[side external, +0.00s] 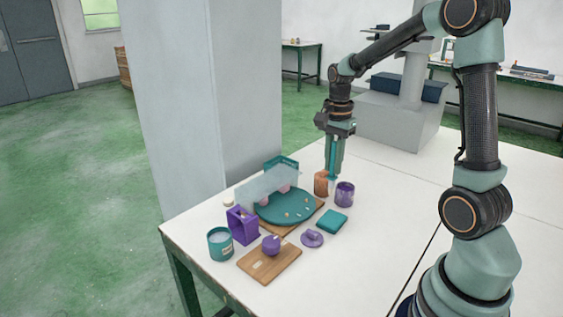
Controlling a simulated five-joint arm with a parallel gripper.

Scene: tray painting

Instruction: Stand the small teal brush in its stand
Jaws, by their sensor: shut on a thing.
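My gripper (335,160) points straight down above the back right of the group of items on the white table. It is shut on the small teal brush (331,172), which hangs roughly upright, its lower end pale. Brush and fingers are close in colour, so their border is hard to tell. Just below are a copper-brown holder (320,184) and a purple cup (345,195). I cannot tell which of them is the brush's stand. The brush's lower end shows between them in the picture; whether it touches either is not clear.
A round teal tray (284,211) lies on a wooden board, a translucent panel (268,187) behind it. A purple frame (242,225), teal cup (220,244), wooden board (268,264) with a purple knob, purple disc (312,239) and teal block (332,222) stand nearby. The table's right is clear.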

